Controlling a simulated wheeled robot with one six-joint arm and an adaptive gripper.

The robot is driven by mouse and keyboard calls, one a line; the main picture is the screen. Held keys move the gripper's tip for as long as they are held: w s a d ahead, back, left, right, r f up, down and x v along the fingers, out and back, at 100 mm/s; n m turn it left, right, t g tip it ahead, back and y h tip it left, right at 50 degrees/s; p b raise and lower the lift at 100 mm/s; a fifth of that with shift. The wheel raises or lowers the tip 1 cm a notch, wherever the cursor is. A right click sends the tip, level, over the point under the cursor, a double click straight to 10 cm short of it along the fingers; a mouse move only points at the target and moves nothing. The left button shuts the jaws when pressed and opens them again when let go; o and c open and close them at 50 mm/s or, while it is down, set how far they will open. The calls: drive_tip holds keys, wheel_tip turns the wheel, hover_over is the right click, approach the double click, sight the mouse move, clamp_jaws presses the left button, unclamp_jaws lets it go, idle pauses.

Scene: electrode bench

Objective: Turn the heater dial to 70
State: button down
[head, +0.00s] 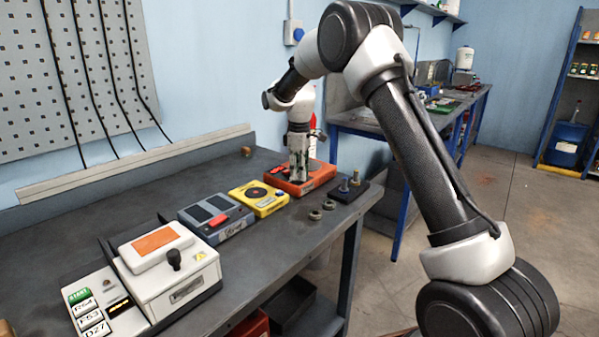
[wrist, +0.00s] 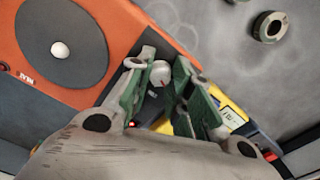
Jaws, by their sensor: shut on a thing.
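The orange heater (head: 318,180) sits on the bench beneath my gripper in the head view. In the wrist view the orange heater (wrist: 115,22) fills the upper left, with a round dark plate (wrist: 38,48) that has a white centre. A pale round dial (wrist: 160,72) with a small red mark shows between the green-padded fingers. My gripper (wrist: 163,80) is shut on this dial. In the head view my gripper (head: 299,168) points down at the heater's front and hides the dial. The scale and the dial's setting cannot be read.
A yellow device (head: 258,199) stands close to the heater's left. A grey-blue device (head: 216,217) and a white box with an orange-topped lid (head: 168,265) stand farther left. A dark block with pegs (head: 350,191) is at right. Loose metal rings (head: 315,215) lie in front.

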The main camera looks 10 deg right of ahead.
idle(0.4)
drive_tip(key=c, duration=1.3)
unclamp_jaws()
drive_tip(key=shift+o, duration=0.2)
wheel_tip(320, 180, up, 12)
